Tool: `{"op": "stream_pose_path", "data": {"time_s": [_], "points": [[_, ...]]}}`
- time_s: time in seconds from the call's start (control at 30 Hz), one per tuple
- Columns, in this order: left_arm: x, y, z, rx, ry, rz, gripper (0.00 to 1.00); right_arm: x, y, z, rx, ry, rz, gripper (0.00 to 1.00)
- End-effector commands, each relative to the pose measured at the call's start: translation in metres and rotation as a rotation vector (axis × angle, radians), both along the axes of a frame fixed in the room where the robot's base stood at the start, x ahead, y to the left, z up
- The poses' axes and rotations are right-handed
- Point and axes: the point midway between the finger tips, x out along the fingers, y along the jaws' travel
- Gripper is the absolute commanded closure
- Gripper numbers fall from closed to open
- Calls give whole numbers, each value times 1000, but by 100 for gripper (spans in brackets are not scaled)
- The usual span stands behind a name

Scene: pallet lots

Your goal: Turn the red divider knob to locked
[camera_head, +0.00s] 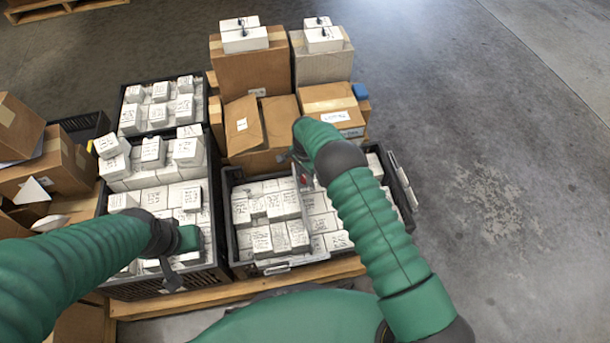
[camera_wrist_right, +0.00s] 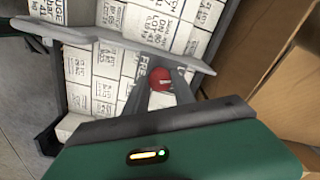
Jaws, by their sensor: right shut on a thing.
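The red divider knob (camera_head: 304,180) shows as a small red spot on the grey divider (camera_head: 306,208) in the right black crate (camera_head: 243,268). In the right wrist view the round red knob (camera_wrist_right: 160,79) sits between the two grey fingers of my right gripper (camera_wrist_right: 161,88), which is shut on it. The grey divider (camera_wrist_right: 105,34) crosses that view above the knob. In the head view my right gripper (camera_head: 299,163) is partly hidden by its own arm. My left gripper (camera_head: 171,276) hangs over the front of the left crate, away from the knob; its jaw opening is unclear.
The crates hold many white labelled boxes (camera_head: 270,205). The left crate (camera_head: 165,287) stands beside the right one on a wooden pallet (camera_head: 240,304). Cardboard boxes (camera_head: 262,120) stand behind the right crate. Open concrete floor (camera_head: 480,150) lies to the right.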

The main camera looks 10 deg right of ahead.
Motion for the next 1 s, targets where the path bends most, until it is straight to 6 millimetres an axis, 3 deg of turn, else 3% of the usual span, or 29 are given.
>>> {"op": "stream_pose_path", "data": {"time_s": [0.53, 0.57, 0.7, 1.0], "points": [[0, 0, 0, 0, 0, 0, 64, 4, 0, 2, 1, -11, -23, 100], [0, 0, 0, 0, 0, 0, 64, 4, 0, 2, 1, -11, -23, 66], [0, 0, 0, 0, 0, 0, 64, 2, 0, 1, 1, -8, -23, 48], [0, 0, 1, 0, 0, 0, 64, 1, 0, 2, 0, -4, -23, 48]]}}
